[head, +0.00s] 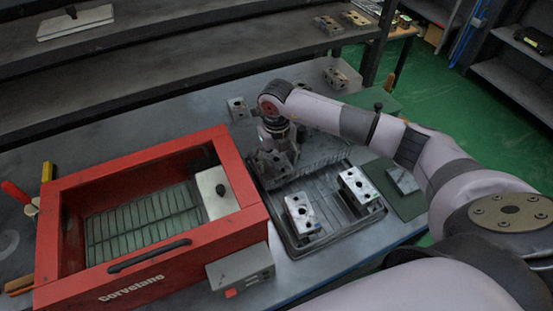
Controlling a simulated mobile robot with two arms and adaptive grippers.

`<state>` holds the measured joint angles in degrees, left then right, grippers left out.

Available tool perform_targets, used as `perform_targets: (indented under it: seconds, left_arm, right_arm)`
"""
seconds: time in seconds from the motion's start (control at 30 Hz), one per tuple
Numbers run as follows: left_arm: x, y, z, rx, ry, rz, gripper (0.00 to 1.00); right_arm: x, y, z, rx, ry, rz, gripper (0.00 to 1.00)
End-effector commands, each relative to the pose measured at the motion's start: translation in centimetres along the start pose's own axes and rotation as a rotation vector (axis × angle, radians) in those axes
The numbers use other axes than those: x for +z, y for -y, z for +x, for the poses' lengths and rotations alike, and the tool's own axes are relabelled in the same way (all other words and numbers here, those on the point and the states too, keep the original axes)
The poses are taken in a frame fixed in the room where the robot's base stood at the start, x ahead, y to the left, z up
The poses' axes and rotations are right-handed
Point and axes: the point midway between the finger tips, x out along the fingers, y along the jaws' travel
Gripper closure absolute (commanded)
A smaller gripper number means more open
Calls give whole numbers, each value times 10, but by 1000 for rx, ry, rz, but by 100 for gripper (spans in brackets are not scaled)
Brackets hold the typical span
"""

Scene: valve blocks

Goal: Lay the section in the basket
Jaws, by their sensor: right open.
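Metal valve sections with drilled holes lie in a dark tray (290,243): one section (302,216) at the front left and another section (357,187) at the right. My right gripper (272,163) is open and points down at the tray's back left corner, beside the red washer. A grey shape shows at its fingers; I cannot tell whether it is another section or part of the gripper. The wire basket (140,222) lies inside the red washer (252,218), left of the gripper, and looks empty. My left gripper is out of view.
A small block (238,108) stands behind the gripper. A green mat (408,205) lies right of the tray. Dark shelves (180,75) run along the back.

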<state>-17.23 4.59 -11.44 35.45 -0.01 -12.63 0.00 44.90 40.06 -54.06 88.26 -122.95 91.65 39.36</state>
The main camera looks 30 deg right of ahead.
Motion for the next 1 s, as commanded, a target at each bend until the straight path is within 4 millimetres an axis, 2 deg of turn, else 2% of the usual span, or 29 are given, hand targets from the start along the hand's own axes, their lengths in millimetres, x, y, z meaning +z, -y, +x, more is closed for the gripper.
perform_targets:
  seconds: [0.3, 0.37, 0.47, 0.8, 1.0]
  left_arm:
    - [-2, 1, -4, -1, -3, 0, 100]
    - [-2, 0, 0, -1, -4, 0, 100]
    - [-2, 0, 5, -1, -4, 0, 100]
    - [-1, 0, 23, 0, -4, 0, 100]
    - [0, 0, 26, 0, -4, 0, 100]
  right_arm:
    - [0, 0, -5, 0, 0, 0, 32]
    - [1, 0, -8, 0, 3, 0, 32]
    - [1, 0, -23, 0, 4, -1, 32]
    - [1, 0, -94, 0, 5, 0, 32]
    - [1, 0, -118, 0, 2, 0, 32]
